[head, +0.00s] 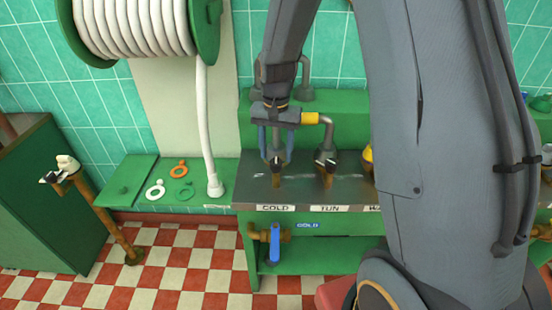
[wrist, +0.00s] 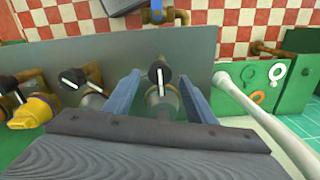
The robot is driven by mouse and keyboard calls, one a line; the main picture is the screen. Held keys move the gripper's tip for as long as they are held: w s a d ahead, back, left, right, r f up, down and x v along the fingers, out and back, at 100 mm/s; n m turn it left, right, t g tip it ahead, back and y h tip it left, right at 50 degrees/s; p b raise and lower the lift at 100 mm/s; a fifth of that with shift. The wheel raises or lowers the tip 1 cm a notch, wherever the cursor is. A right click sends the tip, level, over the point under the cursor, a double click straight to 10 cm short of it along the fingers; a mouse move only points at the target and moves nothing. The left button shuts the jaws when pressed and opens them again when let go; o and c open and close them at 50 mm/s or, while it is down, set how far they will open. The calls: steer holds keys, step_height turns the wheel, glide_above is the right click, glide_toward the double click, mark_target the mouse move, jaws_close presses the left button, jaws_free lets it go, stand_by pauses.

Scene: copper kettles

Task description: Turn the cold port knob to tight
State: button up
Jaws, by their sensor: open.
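The cold port knob (head: 277,162) is dark with a brass stem, on the grey top above the "COLD" label (head: 275,208). In the wrist view the cold port knob (wrist: 160,74) shows a black cap with a white pointer line, running roughly up and down the picture. My gripper (head: 275,158) points down over it, open. In the wrist view my gripper (wrist: 159,88) has one blue finger on each side of the knob, with gaps visible and nothing held. I cannot read any tight mark.
The "TUN" port knob (head: 325,162) stands close to the right, and also shows in the wrist view (wrist: 75,78). A blue valve handle (head: 275,244) hangs below the bench. A white hose (head: 205,130) comes down at the left, beside loose rings (head: 179,169).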

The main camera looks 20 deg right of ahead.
mark_target(276, 162)
steer(key=shift+r+b, duration=0.45)
steer(key=shift+r, duration=1.9)
steer(key=shift+s, duration=0.15)
steer(key=s+n+t, duration=0.1)
steer(key=s+n, duration=0.5)
steer(key=s, duration=1.1)
steer(key=shift+f+b, duration=0.2)
steer(key=shift+b, duration=0.1)
